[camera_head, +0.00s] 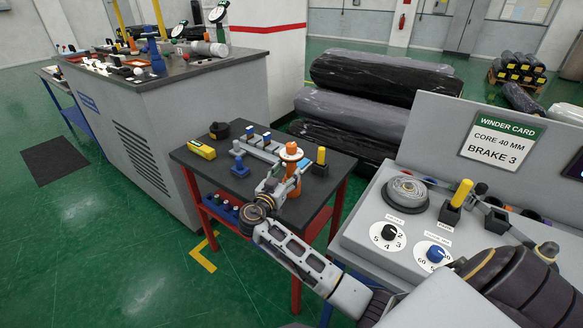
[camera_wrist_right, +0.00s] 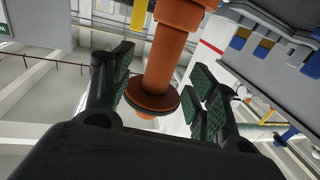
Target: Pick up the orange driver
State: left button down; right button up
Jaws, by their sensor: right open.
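The orange driver (camera_head: 291,152) stands upright near the front right of the small dark-topped table (camera_head: 223,166). My right gripper (camera_head: 273,182) is at the driver, which partly hides behind it in the head view. In the right wrist view, the driver (camera_wrist_right: 165,62) runs between the two padded fingers of my right gripper (camera_wrist_right: 158,95). Its round orange flange shows between the pads. The fingers are open, with a visible gap to the driver at least on the right side. My left gripper is not in view.
A yellow tool (camera_head: 201,149), a dark object (camera_head: 219,130), a blue piece (camera_head: 239,164) and a yellow-handled item (camera_head: 320,160) share the small table. A grey control panel (camera_head: 370,235) stands to the right. Dark wrapped rolls (camera_head: 385,78) lie behind. Green floor is open at left.

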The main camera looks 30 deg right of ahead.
aim_at(289, 169)
jog(key=shift+p+x, duration=0.4)
jog(key=shift+x, duration=0.5)
jog(key=shift+p+x, duration=0.3)
jog(key=shift+x, duration=0.6)
jog(key=shift+w+d+f, duration=0.1)
jog(key=shift+w+d, duration=0.35)
jog(key=shift+d, duration=0.15)
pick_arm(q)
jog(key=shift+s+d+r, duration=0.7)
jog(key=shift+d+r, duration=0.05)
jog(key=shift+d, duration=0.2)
